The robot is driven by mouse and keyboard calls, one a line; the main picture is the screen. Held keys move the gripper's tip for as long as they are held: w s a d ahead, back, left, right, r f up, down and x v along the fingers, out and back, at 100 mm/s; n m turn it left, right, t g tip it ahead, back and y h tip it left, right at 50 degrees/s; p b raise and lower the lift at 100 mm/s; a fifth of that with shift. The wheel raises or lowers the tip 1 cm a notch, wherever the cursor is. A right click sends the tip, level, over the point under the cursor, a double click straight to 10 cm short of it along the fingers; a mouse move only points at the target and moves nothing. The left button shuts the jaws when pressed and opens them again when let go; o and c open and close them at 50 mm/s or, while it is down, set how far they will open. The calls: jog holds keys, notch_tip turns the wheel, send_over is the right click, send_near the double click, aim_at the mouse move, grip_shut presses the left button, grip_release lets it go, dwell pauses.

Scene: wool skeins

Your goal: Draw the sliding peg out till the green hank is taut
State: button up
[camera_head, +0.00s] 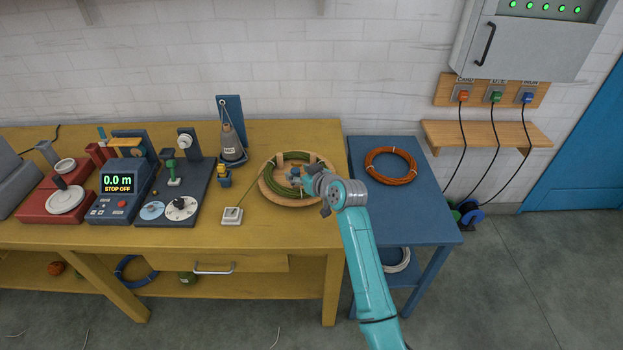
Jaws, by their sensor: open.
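The green hank (273,179) lies in a ring on a round wooden swift (286,203) near the yellow table's right end. Upright wooden blocks stand at the swift's rim, one at the back (279,160). A small orange-brown piece (295,180) shows near its middle, beside my gripper; I cannot tell if it is the sliding peg. My gripper (305,182) is open over the right part of the swift. My wrist and gripper hide the swift's right side. A green strand runs from the swift to a small white block (232,217).
A grey cone (231,145) on a blue stand is behind left of the swift. A meter reading 0.0 m (117,184) and a winder board (180,209) stand farther left. An orange hank (391,167) lies on the blue side table (400,215). The yellow table's front strip is mostly clear.

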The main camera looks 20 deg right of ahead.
jog(key=v, duration=0.9)
jog(key=s+a+f+m+h, duration=0.1)
jog(key=s+f, duration=0.4)
jog(key=s, duration=0.4)
jog(key=s+f+m+h, duration=0.1)
jog(key=s+f, duration=0.5)
jog(key=s, duration=0.4)
jog(key=s+a+f+m+h, duration=0.1)
jog(key=s+f, duration=0.4)
jog(key=s, duration=0.4)
jog(key=s+r, duration=0.3)
jog(key=s, duration=0.6)
jog(key=s+r+t, duration=0.1)
jog(key=s+r, duration=0.3)
jog(key=s, duration=0.6)
jog(key=s+a+r, duration=0.1)
jog(key=s+r, duration=0.3)
jog(key=s, duration=0.5)
jog(key=shift+s+t+h, duration=0.15)
jog(key=shift+t+h, duration=0.25)
